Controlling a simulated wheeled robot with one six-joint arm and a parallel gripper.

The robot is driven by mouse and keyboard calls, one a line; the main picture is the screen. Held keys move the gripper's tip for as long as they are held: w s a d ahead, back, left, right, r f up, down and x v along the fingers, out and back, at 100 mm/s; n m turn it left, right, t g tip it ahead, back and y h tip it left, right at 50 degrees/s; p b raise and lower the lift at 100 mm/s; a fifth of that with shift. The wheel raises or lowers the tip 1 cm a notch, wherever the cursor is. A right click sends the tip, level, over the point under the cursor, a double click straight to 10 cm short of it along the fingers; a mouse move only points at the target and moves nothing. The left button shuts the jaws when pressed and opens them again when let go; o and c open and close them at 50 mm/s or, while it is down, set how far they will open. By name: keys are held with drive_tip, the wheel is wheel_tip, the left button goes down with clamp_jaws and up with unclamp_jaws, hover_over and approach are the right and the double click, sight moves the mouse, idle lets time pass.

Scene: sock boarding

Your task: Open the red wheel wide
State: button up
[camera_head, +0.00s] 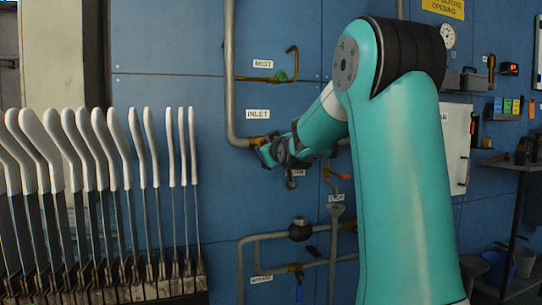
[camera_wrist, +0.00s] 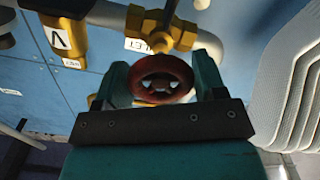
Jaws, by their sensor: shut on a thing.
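The red wheel (camera_wrist: 161,78) sits on a brass valve (camera_wrist: 158,38) in the wrist view. My gripper (camera_wrist: 162,82) has one finger on each side of the wheel and is shut on it. In the head view my gripper (camera_head: 268,153) is at the brass fitting below the INLET label (camera_head: 258,113). My arm and gripper hide the red wheel there. How far the wheel is turned cannot be told.
A row of white sock boards (camera_head: 100,150) stands to the left. A green-handled valve (camera_head: 281,76) is above. An orange-handled valve (camera_head: 343,176) and grey pipes (camera_head: 275,237) are below and right. A white panel (camera_head: 455,140) is behind my arm.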

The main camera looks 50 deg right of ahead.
drive_tip(key=n+b, duration=0.1)
drive_tip(key=n, duration=0.1)
drive_tip(key=n+b, duration=0.1)
drive_tip(key=n, duration=0.1)
drive_tip(key=shift+f+n+b, duration=0.2)
drive_tip(key=shift+n+b, duration=0.1)
drive_tip(key=n+b, duration=0.2)
drive_tip(key=n, duration=0.1)
drive_tip(key=shift+n, duration=0.4)
drive_tip(key=n+b, duration=0.2)
drive_tip(key=n, duration=0.2)
drive_tip(key=shift+r, duration=0.15)
drive_tip(key=shift+r+n+b, duration=0.1)
drive_tip(key=shift+n+b, duration=0.3)
drive_tip(key=shift+n, duration=0.8)
drive_tip(key=o, duration=0.9)
drive_tip(key=shift+r, duration=0.1)
drive_tip(key=shift+s, duration=0.1)
